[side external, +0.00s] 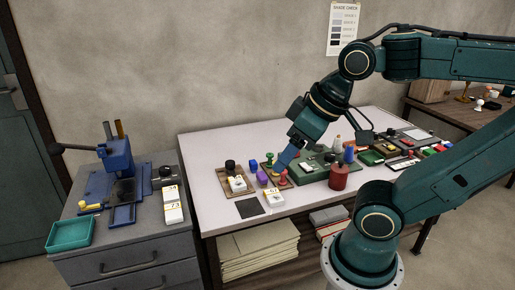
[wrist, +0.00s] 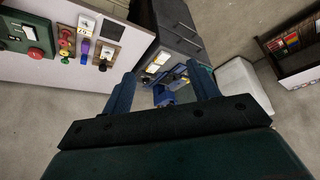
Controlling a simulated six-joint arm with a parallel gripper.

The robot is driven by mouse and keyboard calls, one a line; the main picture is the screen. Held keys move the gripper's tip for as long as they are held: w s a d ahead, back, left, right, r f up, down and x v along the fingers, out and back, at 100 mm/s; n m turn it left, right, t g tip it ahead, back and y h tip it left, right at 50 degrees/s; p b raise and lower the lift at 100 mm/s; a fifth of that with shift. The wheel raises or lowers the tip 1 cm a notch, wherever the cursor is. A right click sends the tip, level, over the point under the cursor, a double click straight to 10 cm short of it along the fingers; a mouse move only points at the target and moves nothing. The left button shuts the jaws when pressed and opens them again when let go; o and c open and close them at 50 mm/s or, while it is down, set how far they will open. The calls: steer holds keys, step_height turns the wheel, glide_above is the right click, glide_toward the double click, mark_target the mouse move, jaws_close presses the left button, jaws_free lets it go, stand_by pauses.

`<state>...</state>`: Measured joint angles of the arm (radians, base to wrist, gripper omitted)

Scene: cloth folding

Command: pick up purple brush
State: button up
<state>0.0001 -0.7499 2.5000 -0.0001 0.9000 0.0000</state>
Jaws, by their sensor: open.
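The purple object (side external: 262,178), which I take for the brush, stands on the pale table beside a small wooden tray. Its exact shape is too small to make out. In the wrist view it shows at the upper left as a purple upright piece (wrist: 84,47). My gripper (side external: 281,168) is above the table, close to the purple object and up to its right in the side view. In the wrist view my gripper (wrist: 163,82) has its two blue fingers spread with nothing between them. The purple object lies outside the fingers, to their left.
A blue press (side external: 117,160) stands on the grey cabinet at left.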

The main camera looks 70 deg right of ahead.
steer(key=o, duration=0.3)
steer(key=shift+o, duration=0.2)
steer(key=w+d+f+m+g, duration=0.2)
steer(key=w+d+f+m, duration=0.1)
steer(key=w+d+m, duration=1.35)
steer(key=d+f+m+y, duration=0.3)
steer(key=d+f+m, duration=0.7)
steer(key=d+f, duration=0.8)
steer(key=d, duration=0.4)
steer(key=shift+w+f, duration=0.2)
steer(key=shift+w, duration=0.1)
steer(key=shift+a+m, duration=0.1)
steer(key=shift+m, duration=0.15)
